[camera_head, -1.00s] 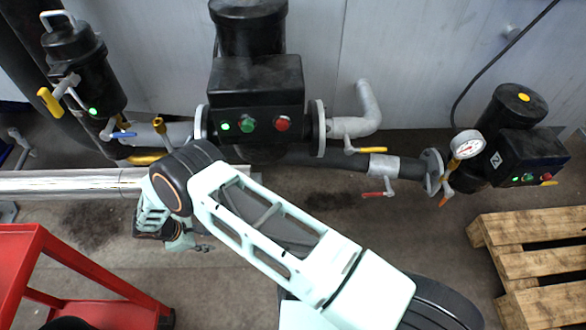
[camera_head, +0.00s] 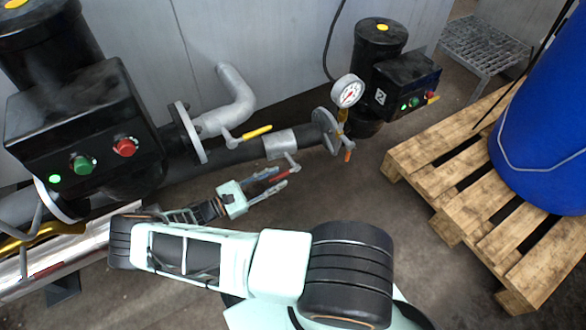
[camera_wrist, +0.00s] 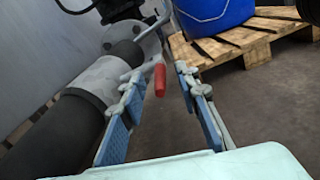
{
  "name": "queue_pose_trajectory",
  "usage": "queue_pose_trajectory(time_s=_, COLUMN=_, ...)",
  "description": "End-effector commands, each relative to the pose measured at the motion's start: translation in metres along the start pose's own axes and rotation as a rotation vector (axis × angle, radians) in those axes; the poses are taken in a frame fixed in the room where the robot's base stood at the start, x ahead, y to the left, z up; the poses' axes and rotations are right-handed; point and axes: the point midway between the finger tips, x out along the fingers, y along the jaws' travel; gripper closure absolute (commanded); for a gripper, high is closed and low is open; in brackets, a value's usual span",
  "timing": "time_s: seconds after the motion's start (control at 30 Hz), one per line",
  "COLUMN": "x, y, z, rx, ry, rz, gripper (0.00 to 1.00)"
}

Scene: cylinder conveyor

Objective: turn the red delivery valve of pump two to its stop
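The red valve handle (camera_head: 281,174) is on the pipe beside the pump marked with a 2-like sign (camera_head: 392,88). In the wrist view the red handle (camera_wrist: 159,80) shows between the two blue-padded fingers, nearer the left one.
A wooden pallet (camera_head: 440,165) with a blue drum (camera_head: 545,120) stands right. The floor between is clear.

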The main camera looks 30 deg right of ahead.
Motion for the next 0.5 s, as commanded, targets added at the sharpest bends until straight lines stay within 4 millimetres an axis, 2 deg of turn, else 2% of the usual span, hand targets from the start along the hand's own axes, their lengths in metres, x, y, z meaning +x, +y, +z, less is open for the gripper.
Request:
queue_pose_trajectory(time_s=0.03, x=0.011, y=-0.001, z=0.0, rx=-0.001, ry=-0.004, rz=-0.001, gripper=0.71)
queue_pose_trajectory(time_s=0.2, x=0.044, y=-0.001, z=-0.002, rx=0.0, ry=-0.002, rz=-0.001, gripper=0.71)
queue_pose_trajectory(time_s=0.33, x=0.062, y=-0.001, z=-0.002, rx=0.0, ry=-0.001, rz=0.0, gripper=0.71)
queue_pose_trajectory(time_s=0.5, x=0.074, y=0.0, z=-0.001, rx=0.0, ry=0.002, rz=0.0, gripper=0.71)
